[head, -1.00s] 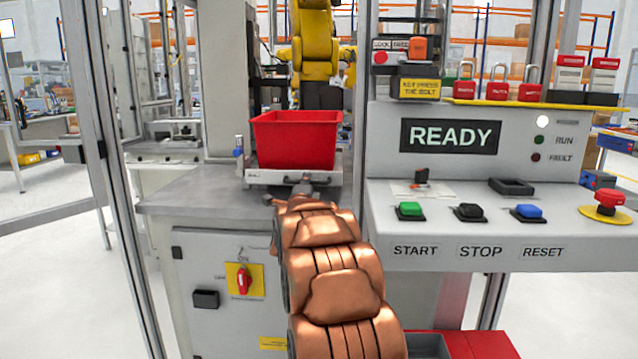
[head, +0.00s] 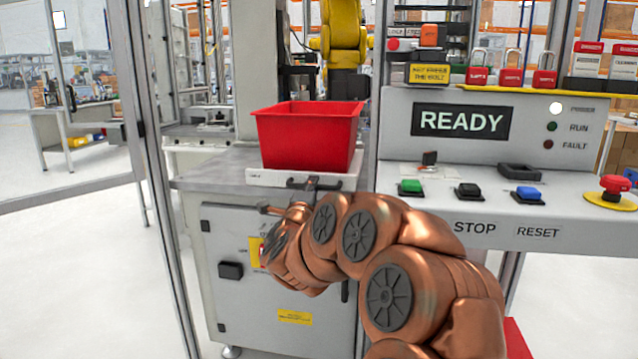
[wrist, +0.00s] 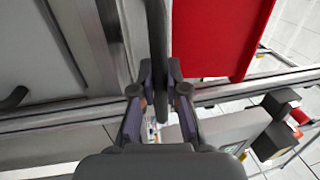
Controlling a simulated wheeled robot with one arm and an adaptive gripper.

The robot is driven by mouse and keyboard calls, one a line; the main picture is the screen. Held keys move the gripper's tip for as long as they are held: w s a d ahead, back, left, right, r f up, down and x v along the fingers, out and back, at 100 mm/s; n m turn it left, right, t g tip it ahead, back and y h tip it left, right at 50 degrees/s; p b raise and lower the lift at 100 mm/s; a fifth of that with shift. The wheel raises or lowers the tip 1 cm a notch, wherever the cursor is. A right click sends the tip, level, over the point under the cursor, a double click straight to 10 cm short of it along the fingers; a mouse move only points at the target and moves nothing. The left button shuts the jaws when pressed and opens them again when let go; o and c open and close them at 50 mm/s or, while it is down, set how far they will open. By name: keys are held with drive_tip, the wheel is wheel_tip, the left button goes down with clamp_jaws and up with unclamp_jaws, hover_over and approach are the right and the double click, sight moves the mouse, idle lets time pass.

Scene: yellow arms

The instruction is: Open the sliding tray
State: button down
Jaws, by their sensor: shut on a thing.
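The sliding tray (head: 268,178) is a pale plate with a dark bar handle (head: 296,184) on its front, on the grey cabinet top left of the control panel. A red bin (head: 308,138) stands on the tray. My gripper (head: 313,186) is at the handle, partly hidden by my copper arm. In the wrist view my gripper (wrist: 158,98) has its two fingers closed around the dark handle bar (wrist: 156,45). The red bin also shows in the wrist view (wrist: 218,35). The tray's front is near the cabinet top's front edge.
A control panel (head: 480,195) with buttons and a READY display juts out on the right. A metal post (head: 150,130) stands on the left. A yellow robot arm (head: 342,40) is behind the bin. The floor at front left is clear.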

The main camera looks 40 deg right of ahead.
drive_tip(key=shift+s+a, duration=0.35)
drive_tip(key=shift+a, duration=0.15)
drive_tip(key=c, duration=1.2)
unclamp_jaws()
drive_tip(key=shift+d, duration=0.1)
drive_tip(key=shift+s, duration=0.15)
drive_tip(key=v, duration=0.7)
drive_tip(key=shift+a+f, duration=0.1)
drive_tip(key=shift+a, duration=0.2)
